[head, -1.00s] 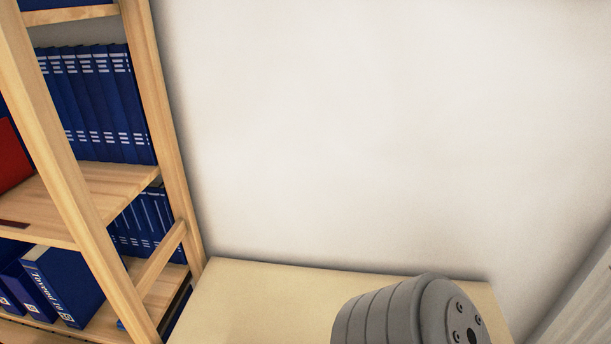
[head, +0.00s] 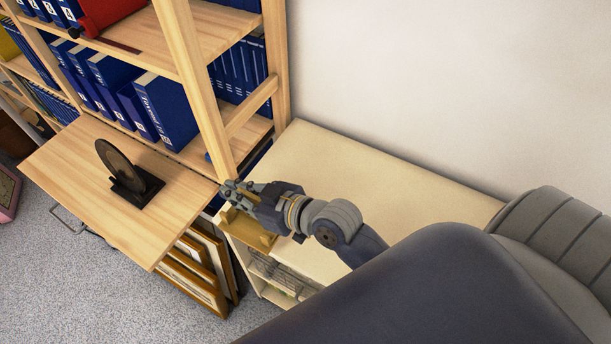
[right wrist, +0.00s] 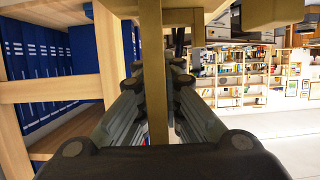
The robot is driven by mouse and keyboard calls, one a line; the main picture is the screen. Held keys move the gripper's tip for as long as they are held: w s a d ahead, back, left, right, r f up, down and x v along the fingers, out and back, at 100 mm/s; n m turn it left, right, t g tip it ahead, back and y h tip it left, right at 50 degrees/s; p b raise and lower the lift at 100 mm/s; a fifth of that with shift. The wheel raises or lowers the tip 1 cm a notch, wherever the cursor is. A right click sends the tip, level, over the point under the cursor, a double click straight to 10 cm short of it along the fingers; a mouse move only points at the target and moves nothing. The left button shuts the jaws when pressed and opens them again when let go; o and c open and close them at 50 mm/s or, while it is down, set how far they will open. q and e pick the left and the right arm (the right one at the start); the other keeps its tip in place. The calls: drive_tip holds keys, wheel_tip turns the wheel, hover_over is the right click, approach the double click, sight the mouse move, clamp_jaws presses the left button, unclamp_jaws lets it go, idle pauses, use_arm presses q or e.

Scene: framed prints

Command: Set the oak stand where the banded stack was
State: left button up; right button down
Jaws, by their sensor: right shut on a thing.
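My right gripper (head: 236,192) is over the left end of the pale cabinet top (head: 400,190). It is shut on a golden-brown wooden piece, which looks like the oak stand (head: 250,230). In the right wrist view, the stand (right wrist: 153,80) shows as an upright bar between the fingers. The gripper and forearm hide part of it, and I cannot tell whether it touches the cabinet top. I cannot make out a banded stack. My left gripper is not in view.
The wooden bookcase (head: 187,75) with blue binders (head: 165,110) stands close left of the gripper. Its pull-out board (head: 90,190) holds a dark disc (head: 120,165) on a black base. Framed prints (head: 195,275) lean below. Most of the cabinet top is clear.

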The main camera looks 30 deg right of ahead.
drive_tip(key=shift+s+d+f, duration=0.2)
drive_tip(key=shift+d+f, duration=0.6)
drive_tip(key=shift+d, duration=1.5)
drive_tip(key=shift+s+d+f, duration=0.25)
drive_tip(key=shift+d+f, duration=0.5)
drive_tip(key=shift+d, duration=1.6)
drive_tip(key=shift+s+d+f, duration=0.2)
drive_tip(key=shift+d+f, duration=0.6)
drive_tip(key=shift+d, duration=1.5)
drive_tip(key=shift+f, duration=0.15)
drive_tip(key=c, duration=1.8)
unclamp_jaws()
drive_tip(key=shift+o, duration=0.2)
